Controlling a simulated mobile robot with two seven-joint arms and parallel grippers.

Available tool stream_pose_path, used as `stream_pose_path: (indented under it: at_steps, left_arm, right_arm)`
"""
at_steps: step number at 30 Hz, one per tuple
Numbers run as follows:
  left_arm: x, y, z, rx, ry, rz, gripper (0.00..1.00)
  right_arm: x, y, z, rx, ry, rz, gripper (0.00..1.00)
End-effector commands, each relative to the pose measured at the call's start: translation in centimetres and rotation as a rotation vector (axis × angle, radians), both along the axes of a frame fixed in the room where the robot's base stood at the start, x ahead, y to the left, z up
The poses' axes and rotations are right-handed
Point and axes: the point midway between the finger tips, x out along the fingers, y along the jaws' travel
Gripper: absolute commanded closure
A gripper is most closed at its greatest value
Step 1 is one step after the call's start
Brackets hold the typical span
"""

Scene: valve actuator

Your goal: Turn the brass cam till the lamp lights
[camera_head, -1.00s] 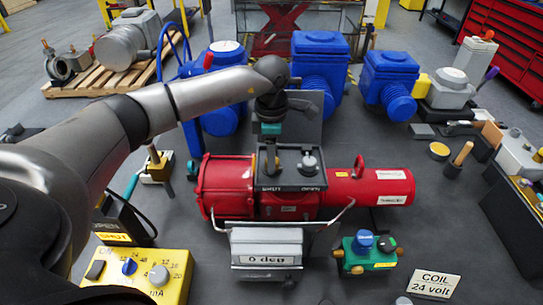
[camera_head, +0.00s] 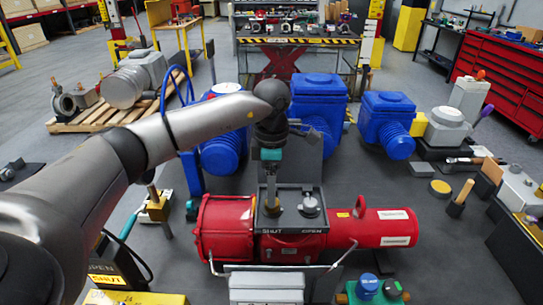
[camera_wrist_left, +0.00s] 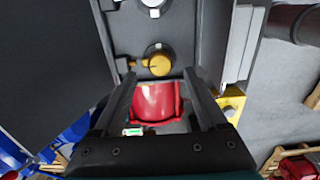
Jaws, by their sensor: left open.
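The brass cam (camera_head: 272,209) sits at the left of a dark switch box (camera_head: 291,222) marked SHUT and OPEN, on top of the red actuator (camera_head: 225,228). A pale round knob or dome (camera_head: 311,202) stands to its right; I cannot tell whether it is the lamp or lit. My left gripper (camera_head: 271,186) points down over the cam. In the left wrist view its two fingers (camera_wrist_left: 160,80) are open and apart, and the brass cam (camera_wrist_left: 158,62) shows just beyond their tips, with nothing held. Contact cannot be told. My right gripper is not in view.
Blue actuators (camera_head: 320,98) stand behind the red one. A yellow meter box (camera_head: 135,298) is at the lower left. A wooden-handled tool (camera_head: 461,196) stands at the right.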

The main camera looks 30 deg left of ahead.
Motion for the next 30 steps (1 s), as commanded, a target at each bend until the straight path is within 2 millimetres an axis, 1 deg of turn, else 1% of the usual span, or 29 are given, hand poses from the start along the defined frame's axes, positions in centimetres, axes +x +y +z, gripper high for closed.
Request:
stream_pose_path:
  at_steps: [1, 6, 9, 13, 16, 19, 30]
  left_arm:
    - [0.1, 0.0, 1.4, 0.001, -0.008, -0.001, 0.25]
    - [0.1, 0.0, 5.6, 0.000, -0.007, -0.001, 0.25]
    - [0.1, 0.0, 7.7, 0.000, -0.006, 0.000, 0.25]
    - [0.1, 0.0, 9.8, 0.000, -0.004, 0.000, 0.25]
    - [0.1, 0.0, 10.7, -0.001, -0.003, -0.001, 0.25]
    - [0.0, 0.0, 11.2, 0.000, 0.000, -0.001, 0.25]
    - [0.0, 0.0, 11.3, 0.000, 0.000, -0.001, 0.25]
  right_arm:
    - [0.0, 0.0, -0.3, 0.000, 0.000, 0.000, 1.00]
    - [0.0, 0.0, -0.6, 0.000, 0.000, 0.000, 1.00]
    - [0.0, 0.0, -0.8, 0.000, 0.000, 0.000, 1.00]
    - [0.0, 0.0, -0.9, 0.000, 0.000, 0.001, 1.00]
    - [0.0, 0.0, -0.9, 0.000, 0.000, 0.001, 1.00]
    - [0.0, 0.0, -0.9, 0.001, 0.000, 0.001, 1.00]
    - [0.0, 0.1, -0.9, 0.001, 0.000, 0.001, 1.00]
